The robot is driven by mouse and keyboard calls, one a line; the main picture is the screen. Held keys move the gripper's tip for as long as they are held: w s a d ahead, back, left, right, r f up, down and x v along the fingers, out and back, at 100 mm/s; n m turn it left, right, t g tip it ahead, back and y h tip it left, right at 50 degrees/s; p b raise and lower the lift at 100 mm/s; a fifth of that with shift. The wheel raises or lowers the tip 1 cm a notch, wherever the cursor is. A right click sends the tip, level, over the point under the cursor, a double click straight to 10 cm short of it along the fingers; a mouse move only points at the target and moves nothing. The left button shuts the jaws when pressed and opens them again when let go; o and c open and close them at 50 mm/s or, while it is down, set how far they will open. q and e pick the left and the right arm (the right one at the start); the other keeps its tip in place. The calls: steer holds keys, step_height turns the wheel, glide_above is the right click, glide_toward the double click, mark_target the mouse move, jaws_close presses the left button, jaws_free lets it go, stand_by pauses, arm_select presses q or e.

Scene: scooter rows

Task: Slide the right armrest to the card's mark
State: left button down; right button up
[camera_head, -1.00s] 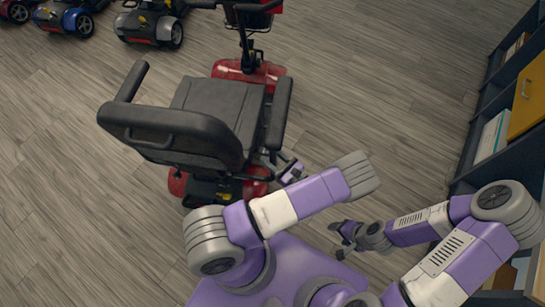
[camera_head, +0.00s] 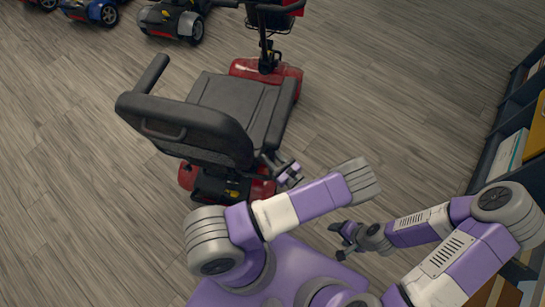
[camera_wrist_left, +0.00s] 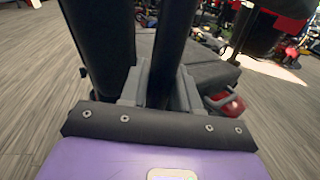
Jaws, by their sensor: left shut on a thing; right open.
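The scooter seat (camera_head: 235,103) is black, seen from behind with its backrest (camera_head: 185,128) nearest me. Its right armrest (camera_head: 283,112) is a long black pad along the seat's right side. My left gripper (camera_head: 272,164) is at the rear end of this armrest, beside the backrest. In the left wrist view, its grey fingers (camera_wrist_left: 162,88) are shut on the black armrest (camera_wrist_left: 172,45), which runs up between them. My right gripper (camera_head: 344,237) is open and empty, low at the right, apart from the scooter. I cannot make out the card or its mark.
The left armrest (camera_head: 151,74) sticks up on the far side of the seat. The scooter's red front (camera_head: 265,72) points away. Several other scooters (camera_head: 172,20) stand at the top left. A dark shelf (camera_head: 505,125) runs along the right. The floor between is clear.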

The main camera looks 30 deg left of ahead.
arm_select(q)
steer(key=c, duration=0.9)
jaws_free()
steer(key=shift+w+a, duration=0.1)
steer(key=shift+a, duration=0.1)
steer(key=shift+c, duration=0.2)
steer(key=shift+d, duration=0.15)
steer(key=p+v, duration=0.1)
steer(key=v, duration=0.6)
steer(key=shift+d, duration=0.2)
steer(key=shift+s, duration=0.2)
